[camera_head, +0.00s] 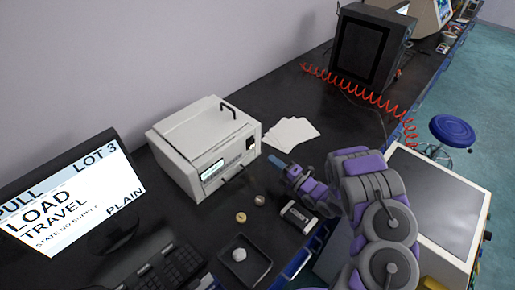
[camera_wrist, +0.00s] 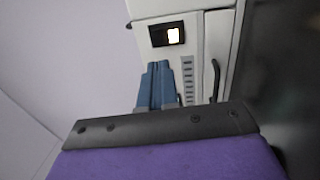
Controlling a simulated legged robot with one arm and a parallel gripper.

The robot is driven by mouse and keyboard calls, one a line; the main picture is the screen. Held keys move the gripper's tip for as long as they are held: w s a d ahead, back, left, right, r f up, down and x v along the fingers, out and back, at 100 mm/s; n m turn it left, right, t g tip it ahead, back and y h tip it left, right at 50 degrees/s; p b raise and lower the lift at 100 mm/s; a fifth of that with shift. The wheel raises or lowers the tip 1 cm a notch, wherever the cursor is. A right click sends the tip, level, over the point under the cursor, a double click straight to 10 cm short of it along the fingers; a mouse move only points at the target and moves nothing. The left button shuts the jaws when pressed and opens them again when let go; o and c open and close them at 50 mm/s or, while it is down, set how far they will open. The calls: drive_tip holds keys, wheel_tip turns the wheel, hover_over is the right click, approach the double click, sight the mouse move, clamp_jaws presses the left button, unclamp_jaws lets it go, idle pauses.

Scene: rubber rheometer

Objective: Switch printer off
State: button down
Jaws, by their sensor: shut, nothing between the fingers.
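The printer, a cream box (camera_head: 190,148), stands on the dark bench in the head view, with a small lit display (camera_head: 212,171) on its front. In the wrist view its pale front (camera_wrist: 215,40) fills the upper part. A black square with a bright lit rocker switch (camera_wrist: 173,36) sits there; a dark square (camera_head: 250,143) shows at the front's right end in the head view. My gripper (camera_head: 272,161) has blue fingers, shut and empty, just in front of the printer's right end. In the wrist view the fingertips (camera_wrist: 158,65) appear just below the switch; contact cannot be told.
White sheets (camera_head: 291,134) lie right of the printer. Small round pieces (camera_head: 259,200), a metal-framed device (camera_head: 298,216) and a black tray (camera_head: 244,262) lie in front. A monitor (camera_head: 70,205) and keyboard (camera_head: 165,272) are at left. A red coiled cable (camera_head: 360,92) runs behind my arm.

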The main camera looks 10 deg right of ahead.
sight(251, 143)
drive_tip(key=x, duration=0.9)
drive_tip(key=shift+b, duration=0.3)
drive_tip(key=shift+w+r+g+h, duration=0.25)
drive_tip(key=shift+g+h, duration=0.05)
drive_tip(key=shift+g, duration=0.1)
drive_tip(key=shift+s+a+b, duration=0.1)
drive_tip(key=shift+b, duration=0.2)
